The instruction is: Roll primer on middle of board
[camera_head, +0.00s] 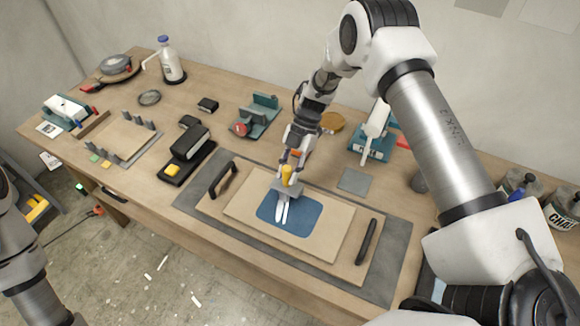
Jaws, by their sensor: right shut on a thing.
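The board (328,238) is a pale panel on a larger tan base with a black handle at each end, lying on a grey mat (393,255). A blue patch (308,218) covers the middle of the board. My right gripper (290,168) reaches down over the patch and is shut on a small tool with a yellow handle (287,177). Two narrow white strips (282,211) show just below the tool, over the blue patch. I cannot tell whether the tool touches the board. My left arm shows at the lower left edge, and its gripper is out of view.
A black block tool (190,143) on a base and a teal fixture (257,117) stand behind and left of the mat. A pump bottle (172,65) stands far left. Jars (562,210) stand at the right. A small grey square (354,180) lies behind the board.

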